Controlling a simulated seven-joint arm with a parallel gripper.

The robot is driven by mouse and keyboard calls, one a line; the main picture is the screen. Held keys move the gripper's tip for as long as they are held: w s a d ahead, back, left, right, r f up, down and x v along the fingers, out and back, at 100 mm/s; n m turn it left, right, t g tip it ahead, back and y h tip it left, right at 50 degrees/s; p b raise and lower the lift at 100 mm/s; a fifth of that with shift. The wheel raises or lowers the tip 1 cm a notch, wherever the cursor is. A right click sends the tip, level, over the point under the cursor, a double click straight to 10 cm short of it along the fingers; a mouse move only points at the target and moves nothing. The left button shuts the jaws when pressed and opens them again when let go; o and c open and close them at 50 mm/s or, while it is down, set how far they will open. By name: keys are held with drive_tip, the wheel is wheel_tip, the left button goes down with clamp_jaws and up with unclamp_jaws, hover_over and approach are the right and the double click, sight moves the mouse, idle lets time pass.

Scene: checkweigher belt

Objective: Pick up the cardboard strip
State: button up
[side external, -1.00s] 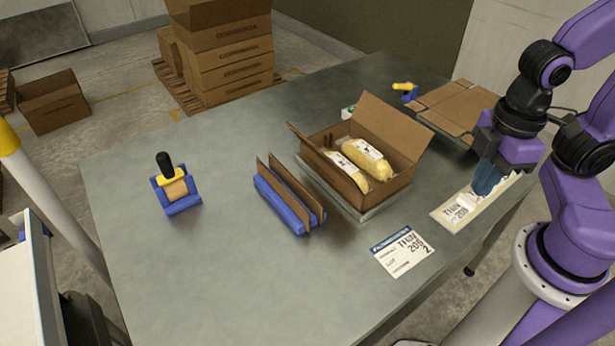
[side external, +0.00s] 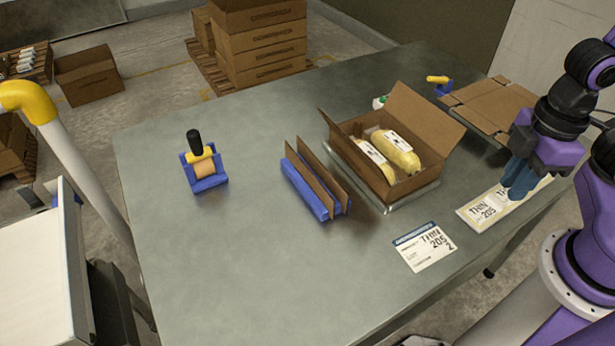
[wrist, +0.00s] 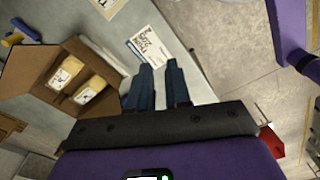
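Two thin brown cardboard strips stand on edge, side by side, in a blue holder (side external: 303,191) at the middle of the table. One is the left strip (side external: 306,182) and the other is the right strip (side external: 325,177); a narrow gap runs between them. My gripper (side external: 520,180) is at the right of the table, well away from the strips, and overlaps a long white label piece (side external: 480,211) in the side view. In the wrist view my gripper (wrist: 159,66) has its two blue fingers apart with nothing between them. I cannot make out the strips in the wrist view.
An open carton (side external: 408,192) with two yellow packs stands between the strips and my gripper. A printed card (side external: 425,248) lies in front of it. Flattened cardboard (side external: 490,103) lies behind. A blue stand with a black-handled tool (side external: 204,165) is at left. The front left table is clear.

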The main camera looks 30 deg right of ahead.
drive_tip(key=m, duration=1.3)
hover_over(308, 169)
wheel_tip(308, 169, down, 18)
drive_tip(key=shift+w+f, duration=0.1)
drive_tip(key=shift+w, duration=0.05)
clamp_jaws()
